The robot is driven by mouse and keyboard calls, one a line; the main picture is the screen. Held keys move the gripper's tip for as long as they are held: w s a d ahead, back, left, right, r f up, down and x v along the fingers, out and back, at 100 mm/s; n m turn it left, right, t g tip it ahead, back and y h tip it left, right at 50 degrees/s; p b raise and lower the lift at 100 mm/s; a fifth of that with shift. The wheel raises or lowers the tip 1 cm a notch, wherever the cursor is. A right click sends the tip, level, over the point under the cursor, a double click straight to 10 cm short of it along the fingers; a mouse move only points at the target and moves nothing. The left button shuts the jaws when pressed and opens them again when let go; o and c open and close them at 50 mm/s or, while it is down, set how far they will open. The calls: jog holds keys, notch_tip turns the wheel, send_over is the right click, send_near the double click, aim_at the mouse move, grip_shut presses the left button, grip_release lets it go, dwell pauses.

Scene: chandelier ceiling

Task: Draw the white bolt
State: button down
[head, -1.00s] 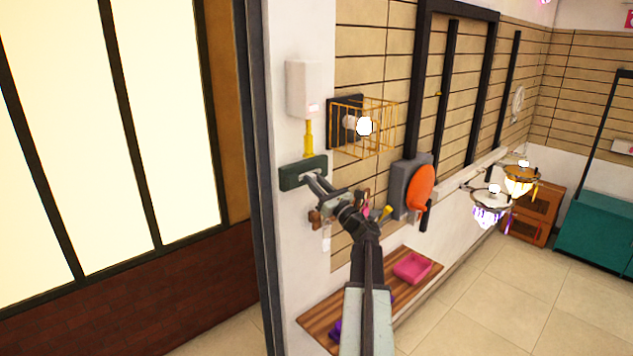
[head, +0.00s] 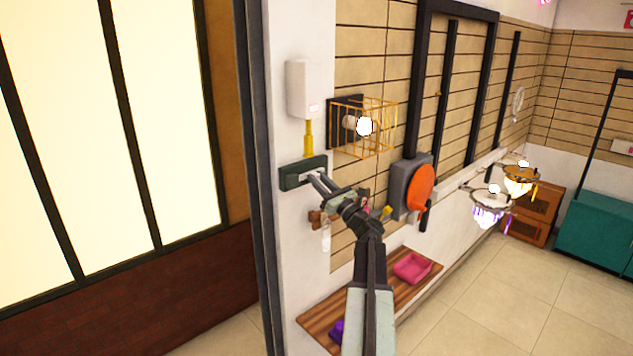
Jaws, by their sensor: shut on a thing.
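A dark green plate (head: 290,177) is fixed to the white wall, left of the wooden slats. My gripper (head: 314,178) reaches up to the right part of this plate and is shut on the white bolt there. The bolt is very small in the view and mostly hidden by the fingers, so how far it is drawn cannot be told.
A white box (head: 304,88) with a yellow piece (head: 308,139) below it is above the plate. A wire cage lamp (head: 378,142) and an orange disc (head: 420,187) are to the right. A wooden shelf (head: 330,317) with a pink tray (head: 412,268) is below.

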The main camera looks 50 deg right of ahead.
jog(key=d, duration=0.3)
jog(key=shift+d, duration=0.4)
jog(key=shift+s, duration=0.15)
jog(key=shift+r, duration=0.1)
jog(key=c, duration=1.4)
grip_release()
jog(key=shift+c, duration=0.2)
jog(key=shift+o, duration=1.2)
jog(key=shift+d, duration=0.15)
